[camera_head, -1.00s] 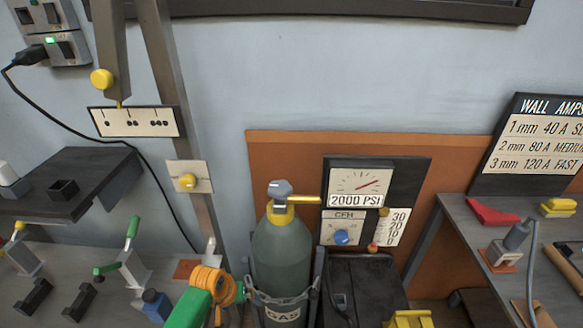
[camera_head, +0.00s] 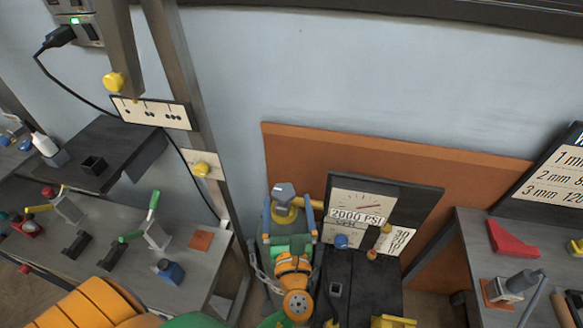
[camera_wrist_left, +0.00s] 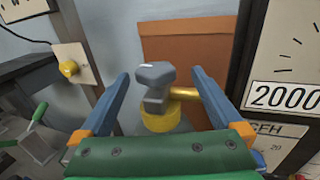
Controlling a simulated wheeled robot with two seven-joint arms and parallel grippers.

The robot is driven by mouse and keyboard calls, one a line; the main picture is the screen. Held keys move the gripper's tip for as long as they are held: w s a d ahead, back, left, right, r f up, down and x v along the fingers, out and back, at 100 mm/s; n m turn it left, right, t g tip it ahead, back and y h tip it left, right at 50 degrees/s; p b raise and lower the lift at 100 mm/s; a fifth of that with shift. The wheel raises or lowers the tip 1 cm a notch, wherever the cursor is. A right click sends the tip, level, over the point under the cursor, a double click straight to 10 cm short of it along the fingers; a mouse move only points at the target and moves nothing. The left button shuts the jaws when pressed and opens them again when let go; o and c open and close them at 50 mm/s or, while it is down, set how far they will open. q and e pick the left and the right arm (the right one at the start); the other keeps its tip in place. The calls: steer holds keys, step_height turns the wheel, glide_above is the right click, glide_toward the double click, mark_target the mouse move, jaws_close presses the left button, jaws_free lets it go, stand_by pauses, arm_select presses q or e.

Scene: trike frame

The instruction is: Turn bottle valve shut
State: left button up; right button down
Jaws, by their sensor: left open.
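The bottle valve has a grey faceted knob (camera_head: 284,190) on a yellow neck, at the top of the gas bottle. In the left wrist view the knob (camera_wrist_left: 155,73) sits between my spread fingers, above the yellow collar (camera_wrist_left: 160,120). My left gripper (camera_head: 287,201) is open, with one blue finger on each side of the valve. In the left wrist view my left gripper (camera_wrist_left: 160,76) shows a clear gap between each finger and the knob. The gripper and wrist hide most of the bottle in the head view. My right gripper is not in view.
A gauge panel (camera_head: 357,214) reading 2000 PSI stands close right of the valve, joined by a yellow pipe (camera_wrist_left: 184,93). An orange board (camera_head: 400,160) is behind. A metal post (camera_head: 186,90) rises at left. Benches with clamps (camera_head: 153,236) and tools flank both sides.

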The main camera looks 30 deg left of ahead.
mark_target(283, 183)
arm_select(q)
steer(key=x, duration=0.3)
steer(key=shift+w+a+f, duration=0.15)
steer(key=shift+a, duration=0.2)
steer(key=shift+w+a+r+p, duration=0.3)
steer(key=shift+w+a+p, duration=0.2)
steer(key=shift+w+a, duration=0.35)
steer(key=shift+w, duration=0.3)
steer(key=shift+w+a+f, duration=0.25)
steer(key=shift+w+a, duration=0.05)
steer(key=shift+w, duration=0.25)
steer(key=shift+s, duration=0.1)
steer(key=c, duration=1.3)
steer(key=shift+r, duration=0.1)
steer(key=shift+c, duration=0.2)
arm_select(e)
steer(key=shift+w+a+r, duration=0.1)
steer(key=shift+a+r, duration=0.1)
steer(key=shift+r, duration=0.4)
